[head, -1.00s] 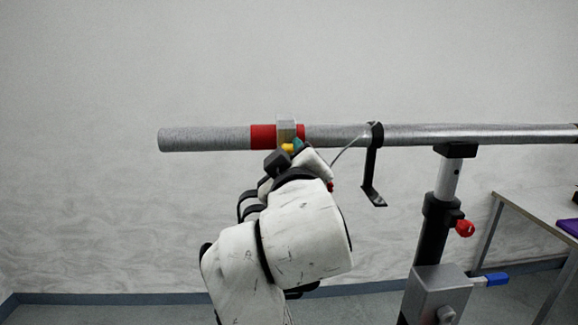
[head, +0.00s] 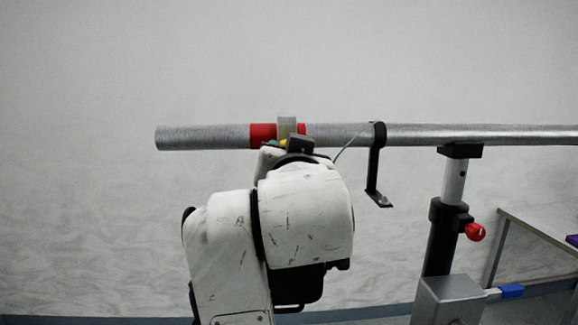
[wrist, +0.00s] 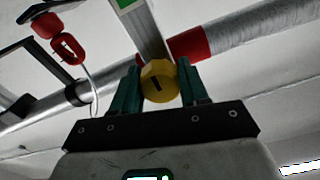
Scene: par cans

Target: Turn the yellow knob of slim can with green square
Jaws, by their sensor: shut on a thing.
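The yellow knob (wrist: 158,82) sits between the green fingers of my gripper (wrist: 160,86) in the wrist view. It has a dark slot-like mark on its face, which stands tilted. My gripper is shut on the knob. The knob is at the lower end of a grey clamp (wrist: 146,34) on the pipe. A green square (wrist: 124,3) with a white border is cut off at the top edge. In the head view the clamp (head: 287,125) shows over the red band, and my wrist hides most of the knob (head: 284,141). The can's body cannot be made out.
A silver pipe (head: 440,132) with a red band (head: 263,134) runs across. A black hook (head: 375,165) hangs right of my gripper. A stand (head: 445,220) with a red knob (head: 475,232) holds the pipe. A table (head: 540,236) is at right.

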